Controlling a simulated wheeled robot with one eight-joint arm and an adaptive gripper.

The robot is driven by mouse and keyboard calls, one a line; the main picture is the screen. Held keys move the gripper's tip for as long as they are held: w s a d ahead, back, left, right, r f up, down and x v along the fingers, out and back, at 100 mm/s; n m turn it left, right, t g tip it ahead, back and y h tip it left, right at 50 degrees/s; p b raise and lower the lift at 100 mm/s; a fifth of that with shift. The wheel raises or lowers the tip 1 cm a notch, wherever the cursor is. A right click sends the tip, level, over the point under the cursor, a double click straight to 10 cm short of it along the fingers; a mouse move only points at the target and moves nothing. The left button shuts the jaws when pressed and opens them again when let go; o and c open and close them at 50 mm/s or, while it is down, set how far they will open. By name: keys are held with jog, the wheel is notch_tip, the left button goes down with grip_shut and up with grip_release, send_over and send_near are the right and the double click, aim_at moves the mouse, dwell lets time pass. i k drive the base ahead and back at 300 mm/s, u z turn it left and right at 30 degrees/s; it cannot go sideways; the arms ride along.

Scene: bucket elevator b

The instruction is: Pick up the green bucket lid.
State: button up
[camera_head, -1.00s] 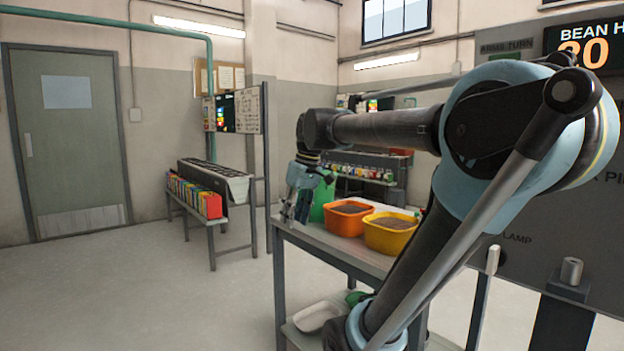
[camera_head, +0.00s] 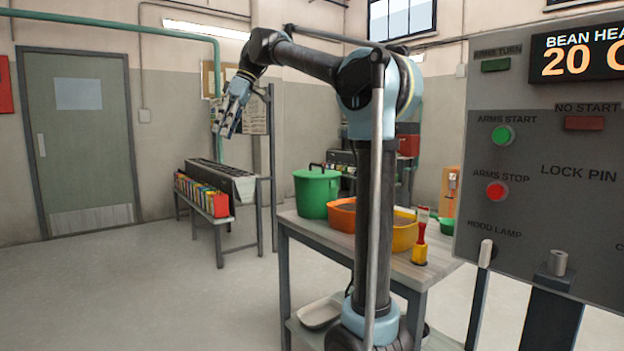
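The green bucket (camera_head: 313,198) stands at the left end of the table. Its green lid (camera_head: 317,174) sits on top, with a dark handle upright in its middle. My gripper (camera_head: 223,131) hangs in the air to the left of the bucket and higher than it, fingers pointing down. It is apart from the lid and nothing shows in it. The fingers are too small in the picture to tell how far apart they are.
On the table (camera_head: 306,222), an orange tub (camera_head: 341,216) stands beside the bucket, then a yellow tub (camera_head: 403,237) and a red-and-yellow tool (camera_head: 420,240). A control panel (camera_head: 545,180) fills the right side. A white tray (camera_head: 318,314) lies on the lower shelf. The floor at left is clear.

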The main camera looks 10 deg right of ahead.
aim_at(321, 173)
jog(key=k, duration=0.35)
jog(key=u, duration=1.15)
jog(key=i, duration=1.8)
jog(key=z, duration=3)
